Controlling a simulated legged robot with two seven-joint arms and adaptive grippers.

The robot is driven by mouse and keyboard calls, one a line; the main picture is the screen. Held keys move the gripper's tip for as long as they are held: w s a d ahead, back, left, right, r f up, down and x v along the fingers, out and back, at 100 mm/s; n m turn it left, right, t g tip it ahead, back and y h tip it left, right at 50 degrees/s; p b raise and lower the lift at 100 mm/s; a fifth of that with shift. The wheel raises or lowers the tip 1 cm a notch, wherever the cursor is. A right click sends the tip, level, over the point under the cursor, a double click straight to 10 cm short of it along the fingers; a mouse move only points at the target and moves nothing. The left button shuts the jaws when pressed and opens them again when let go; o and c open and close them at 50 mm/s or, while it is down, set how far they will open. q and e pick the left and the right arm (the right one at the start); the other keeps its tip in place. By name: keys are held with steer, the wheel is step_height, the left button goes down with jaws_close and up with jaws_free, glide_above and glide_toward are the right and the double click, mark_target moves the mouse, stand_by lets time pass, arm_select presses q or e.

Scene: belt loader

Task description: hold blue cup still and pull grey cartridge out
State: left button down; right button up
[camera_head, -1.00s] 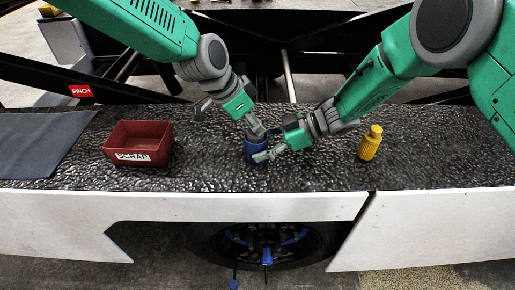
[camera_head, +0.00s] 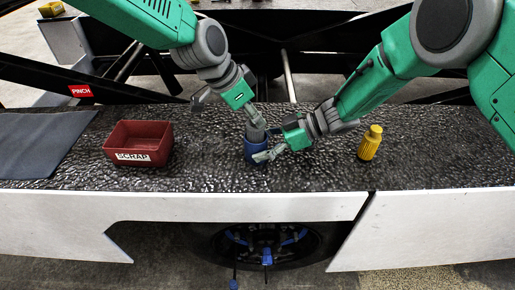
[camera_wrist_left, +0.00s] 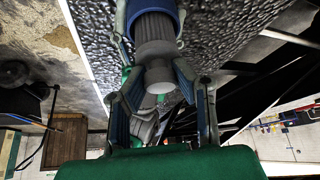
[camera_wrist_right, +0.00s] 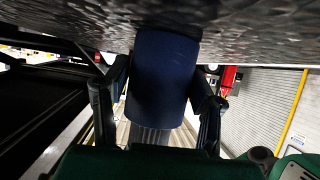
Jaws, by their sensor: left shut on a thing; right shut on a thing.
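The blue cup (camera_head: 256,152) stands on the dark bumpy belt near its middle. My right gripper (camera_head: 266,156) is shut on the cup from the right, and in the right wrist view its fingers (camera_wrist_right: 157,105) lie on both sides of the cup (camera_wrist_right: 163,75). The grey cartridge (camera_head: 255,133) sticks up out of the cup's mouth. My left gripper (camera_head: 257,121) is shut on its top from above. In the left wrist view, the cartridge (camera_wrist_left: 155,30) has a ribbed body and a narrower neck between the fingers (camera_wrist_left: 158,80); its far end is hidden inside the cup (camera_wrist_left: 182,16).
A red scrap bin (camera_head: 138,144) stands on the belt at the left, beside a dark mat (camera_head: 40,143). A yellow bottle (camera_head: 370,143) stands to the right of the cup. A white side rail (camera_head: 240,206) edges the belt in front. The belt between bin and cup is clear.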

arm_select(q)
steer(key=shift+r, duration=2.85)
arm_select(e)
steer(key=o, duration=1)
steer(key=shift+c, duration=0.2)
steer(key=shift+d, duration=0.1)
steer(key=v, duration=1.2)
steer(key=shift+f, duration=0.1)
